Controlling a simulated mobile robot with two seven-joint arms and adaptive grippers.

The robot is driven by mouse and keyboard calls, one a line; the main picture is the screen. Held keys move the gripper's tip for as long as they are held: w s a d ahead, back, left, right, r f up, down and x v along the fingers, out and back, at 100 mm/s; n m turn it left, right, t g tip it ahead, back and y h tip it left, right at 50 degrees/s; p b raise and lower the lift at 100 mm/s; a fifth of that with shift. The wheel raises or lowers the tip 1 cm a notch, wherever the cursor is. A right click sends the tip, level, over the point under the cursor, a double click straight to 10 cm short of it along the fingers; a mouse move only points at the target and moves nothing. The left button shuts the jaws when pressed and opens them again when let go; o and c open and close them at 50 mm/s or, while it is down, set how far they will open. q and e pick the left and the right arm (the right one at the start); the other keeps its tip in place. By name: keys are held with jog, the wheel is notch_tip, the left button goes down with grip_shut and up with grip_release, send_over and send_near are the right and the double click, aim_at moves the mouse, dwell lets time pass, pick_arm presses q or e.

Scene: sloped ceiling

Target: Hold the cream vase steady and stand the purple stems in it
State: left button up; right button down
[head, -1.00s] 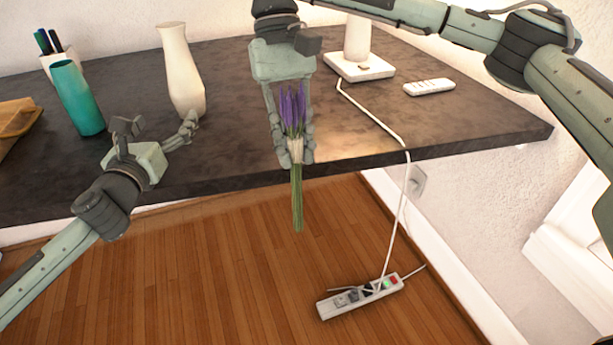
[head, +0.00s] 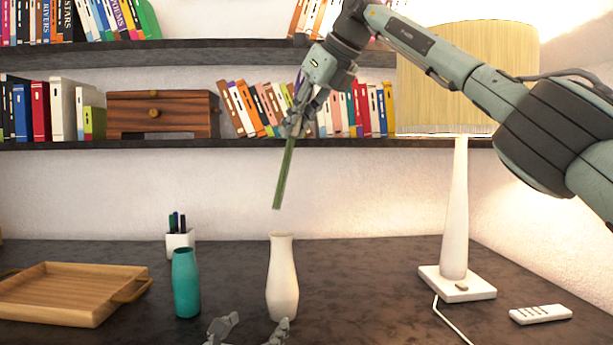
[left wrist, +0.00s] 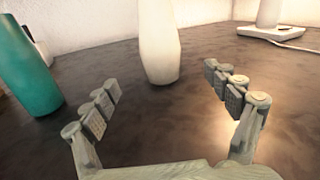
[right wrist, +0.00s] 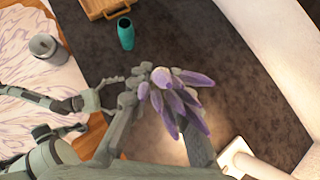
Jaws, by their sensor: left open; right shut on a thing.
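The cream vase (head: 282,280) stands upright on the dark table. It also shows in the left wrist view (left wrist: 160,45), ahead of and between the fingers of my left gripper (left wrist: 168,100). That gripper is open, low in front of the vase, and not around it; its fingertips show at the bottom of the head view (head: 248,334). My right gripper (head: 297,122) is shut on the purple stems (head: 284,175), held high above the vase. The green stem ends point down, slightly tilted, above the vase mouth and apart from it. The purple heads (right wrist: 177,100) show in the right wrist view.
A teal vase (head: 186,285) and a white pen cup (head: 180,243) stand left of the cream vase. A wooden tray (head: 60,312) lies far left. A lamp (head: 455,215) and a remote (head: 540,314) are at right. Bookshelves (head: 240,146) are behind my right gripper.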

aim_at(276, 300)
jog(key=shift+w+r+m+t+h, duration=0.3)
jog(key=shift+w+r+m, duration=0.05)
jog(key=shift+r+m, duration=0.25)
jog(key=shift+w+r+m+t+h, duration=0.3)
jog(key=shift+r+m, duration=0.2)
jog(key=shift+m, duration=0.1)
pick_arm(q)
jog(key=shift+w, duration=0.1)
jog(key=x, duration=1.2)
jog(key=shift+d+r, duration=0.1)
pick_arm(e)
jog(key=shift+w+d+r, duration=0.1)
jog(key=shift+w+d, duration=0.05)
pick_arm(q)
jog(key=c, duration=1.6)
pick_arm(e)
notch_tip(276, 300, down, 12)
jog(key=shift+r, duration=0.2)
jog(key=c, duration=1.3)
grip_release()
